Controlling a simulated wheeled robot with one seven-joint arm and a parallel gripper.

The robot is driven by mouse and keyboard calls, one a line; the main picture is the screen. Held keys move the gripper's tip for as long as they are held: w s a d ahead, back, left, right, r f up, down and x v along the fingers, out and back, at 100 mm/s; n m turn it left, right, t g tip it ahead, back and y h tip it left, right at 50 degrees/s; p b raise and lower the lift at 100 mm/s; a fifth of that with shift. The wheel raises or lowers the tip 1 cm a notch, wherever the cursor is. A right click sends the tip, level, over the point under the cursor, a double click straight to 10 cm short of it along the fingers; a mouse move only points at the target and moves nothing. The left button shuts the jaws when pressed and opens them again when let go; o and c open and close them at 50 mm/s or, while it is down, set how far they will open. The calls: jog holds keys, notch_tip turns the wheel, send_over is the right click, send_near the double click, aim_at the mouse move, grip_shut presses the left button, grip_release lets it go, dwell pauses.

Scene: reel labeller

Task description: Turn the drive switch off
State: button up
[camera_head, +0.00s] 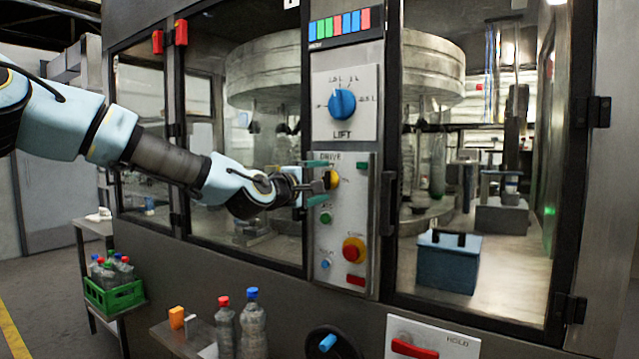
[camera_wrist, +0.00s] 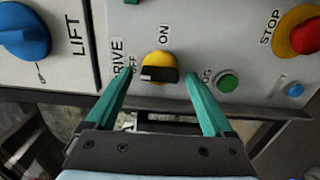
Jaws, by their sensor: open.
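The drive switch (camera_head: 332,180) is a yellow round knob with a black bar handle on the grey control panel (camera_head: 342,240). In the wrist view the switch (camera_wrist: 158,66) sits just beyond the fingertips. Its bar lies across the gap between the fingers. The ON label is at its top in that picture, and the OFF label at its left, partly covered by a finger. I cannot tell which label the bar points to. My gripper (camera_head: 322,182) is open, with teal fingers (camera_wrist: 160,76) on either side of the switch. I see no clear contact.
The blue LIFT knob (camera_head: 343,103) is above, and a green button (camera_head: 326,218) and a red stop button (camera_head: 354,250) below. Bottles (camera_head: 253,325) and a green crate (camera_head: 115,295) stand low in front.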

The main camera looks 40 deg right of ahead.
jog(key=shift+a, duration=0.1)
jog(key=b+v, duration=0.1)
jog(key=v, duration=0.9)
jog(key=shift+a+b, duration=0.3)
jog(key=shift+b, duration=0.05)
